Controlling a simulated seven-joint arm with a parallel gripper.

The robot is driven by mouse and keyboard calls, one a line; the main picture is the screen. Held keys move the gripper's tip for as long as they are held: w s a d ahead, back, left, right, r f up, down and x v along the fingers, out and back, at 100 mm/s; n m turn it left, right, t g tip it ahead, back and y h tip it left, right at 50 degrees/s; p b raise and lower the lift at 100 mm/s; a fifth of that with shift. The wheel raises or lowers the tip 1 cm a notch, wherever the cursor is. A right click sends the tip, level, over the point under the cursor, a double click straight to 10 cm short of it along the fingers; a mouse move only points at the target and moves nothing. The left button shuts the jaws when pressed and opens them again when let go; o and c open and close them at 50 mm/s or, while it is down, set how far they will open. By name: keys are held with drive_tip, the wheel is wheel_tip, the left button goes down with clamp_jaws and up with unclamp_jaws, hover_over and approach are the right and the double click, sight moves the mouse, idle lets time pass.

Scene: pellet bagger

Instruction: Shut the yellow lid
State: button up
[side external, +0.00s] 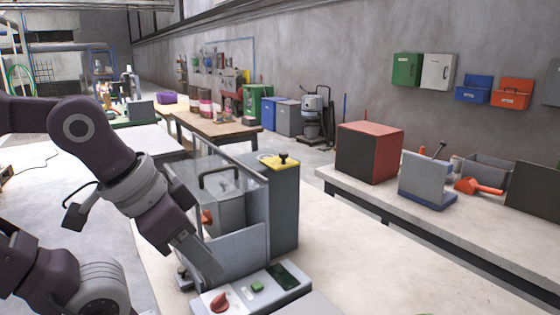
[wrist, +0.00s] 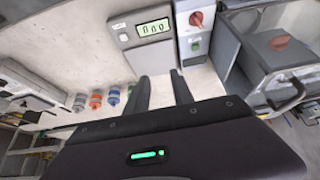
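The yellow lid (side external: 268,160) is at the top of a tall dark grey box (side external: 285,205) in the side external view. It looks roughly flat, with a black knob (side external: 283,158) on it. I cannot tell whether it is fully closed. My gripper (side external: 208,262) points down in front of the machine, lower and to the left of the lid, apart from it. In the wrist view my gripper (wrist: 160,82) has its two fingers spread with nothing between them. I cannot make out the lid in the wrist view.
A grey bin with a black handle (side external: 218,173) stands behind clear panels beside the dark box. A control panel with a red knob (side external: 219,301) sits in front. The wrist view shows a display unit (wrist: 152,28). A bench with a red-topped box (side external: 370,150) stands right.

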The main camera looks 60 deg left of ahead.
sight(268, 160)
drive_tip(key=shift+m+y, duration=0.3)
drive_tip(key=shift+y, duration=0.4)
drive_tip(key=w+a+r, duration=0.1)
drive_tip(key=w+r, duration=0.1)
drive_tip(key=w+a+r, duration=0.1)
drive_tip(key=w+r, duration=0.1)
drive_tip(key=w, duration=0.1)
drive_tip(key=w+a+r, duration=0.1)
drive_tip(key=w+r, duration=0.1)
drive_tip(key=w, duration=0.1)
drive_tip(key=shift+w+a, duration=0.15)
drive_tip(key=shift+a, duration=0.15)
clamp_jaws()
drive_tip(key=w+a+r+m+y, duration=0.1)
drive_tip(key=w+a+r+y, duration=0.15)
drive_tip(key=w+a, duration=0.35)
drive_tip(key=w+a+r+y, duration=0.1)
drive_tip(key=w+a+r, duration=0.3)
drive_tip(key=w, duration=0.5)
drive_tip(key=shift+h, duration=0.25)
drive_tip(key=x, duration=0.4)
drive_tip(key=a+x, duration=0.1)
drive_tip(key=x, duration=0.2)
drive_tip(key=a+r+x, duration=0.1)
drive_tip(key=x, duration=0.3)
drive_tip(key=shift+w+a+f, duration=0.15)
drive_tip(key=shift+w+a, duration=0.05)
drive_tip(key=shift+w, duration=0.15)
drive_tip(key=shift+w+a, duration=0.1)
drive_tip(key=shift+a, duration=0.2)
